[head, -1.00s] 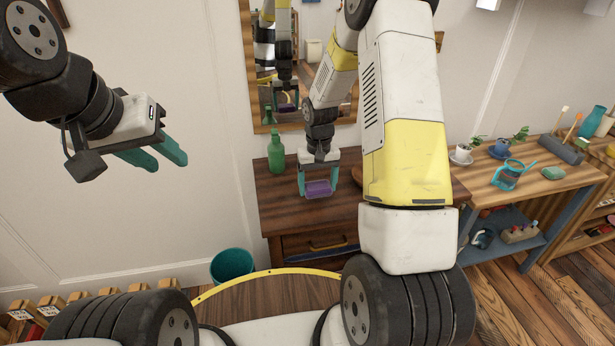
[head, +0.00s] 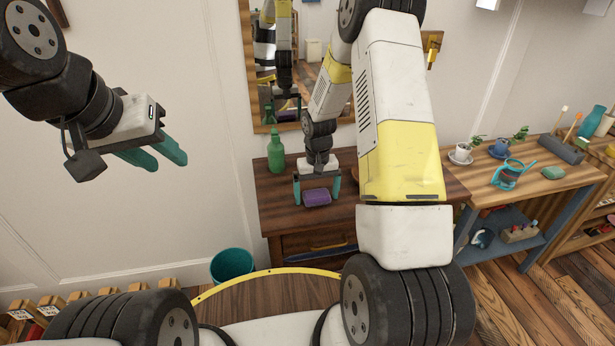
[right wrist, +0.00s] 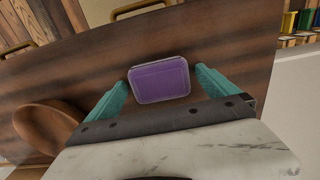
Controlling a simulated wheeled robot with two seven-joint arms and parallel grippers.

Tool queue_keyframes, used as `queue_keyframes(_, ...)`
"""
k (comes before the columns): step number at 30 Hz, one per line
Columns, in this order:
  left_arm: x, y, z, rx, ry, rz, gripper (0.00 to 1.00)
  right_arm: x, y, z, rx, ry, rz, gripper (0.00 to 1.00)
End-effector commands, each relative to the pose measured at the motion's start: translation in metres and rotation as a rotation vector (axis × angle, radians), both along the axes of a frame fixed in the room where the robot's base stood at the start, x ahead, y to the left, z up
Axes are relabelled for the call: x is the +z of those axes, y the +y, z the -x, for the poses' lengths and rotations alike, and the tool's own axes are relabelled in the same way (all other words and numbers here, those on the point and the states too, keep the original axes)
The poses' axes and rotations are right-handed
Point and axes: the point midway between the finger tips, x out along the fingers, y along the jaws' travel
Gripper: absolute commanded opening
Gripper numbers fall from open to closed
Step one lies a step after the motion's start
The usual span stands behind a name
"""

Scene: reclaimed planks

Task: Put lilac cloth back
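The lilac cloth (head: 317,197), a compact purple block shape, lies on the dark wooden dresser top (head: 280,205) near its front edge. In the right wrist view the cloth (right wrist: 160,80) sits between the fingers with a gap on each side. My right gripper (head: 317,190) is open around it, pointing down, its teal fingers at the left and right of the cloth. It also shows in the right wrist view (right wrist: 163,88). My left gripper (head: 170,165) is in the air at the left, empty, its two teal fingers apart.
A green bottle (head: 276,152) stands at the dresser's back left, before a wall mirror (head: 262,90). A wooden bowl (right wrist: 45,130) is beside the right gripper. A teal bucket (head: 232,265) stands on the floor. A side table (head: 545,190) at the right holds plants and a watering can (head: 510,174).

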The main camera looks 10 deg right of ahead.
Motion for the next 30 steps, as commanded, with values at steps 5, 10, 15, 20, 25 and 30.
queue_keyframes(5,0.0,0.0,0.0,0.0,0.0,0.0,0.36,0.001,0.0,0.0,0.0,-0.001,0.0,0.98)
queue_keyframes(10,0.0,0.0,0.0,0.0,0.0,0.0,0.36,0.017,0.0,-0.001,-0.001,-0.004,0.0,0.98)
queue_keyframes(15,0.0,0.0,0.0,0.0,0.0,0.0,0.36,0.053,0.0,-0.001,-0.001,-0.006,0.0,0.98)
queue_keyframes(20,0.0,0.0,0.0,0.0,0.0,0.0,0.36,0.087,0.0,-0.001,-0.001,-0.005,0.0,0.98)
queue_keyframes(25,0.0,0.0,0.0,0.0,0.0,0.0,0.36,0.112,0.0,-0.001,0.0,-0.004,0.0,0.98)
queue_keyframes(30,0.0,0.0,0.0,0.0,0.0,0.0,0.36,0.129,0.0,0.001,0.0,-0.01,-0.002,0.98)
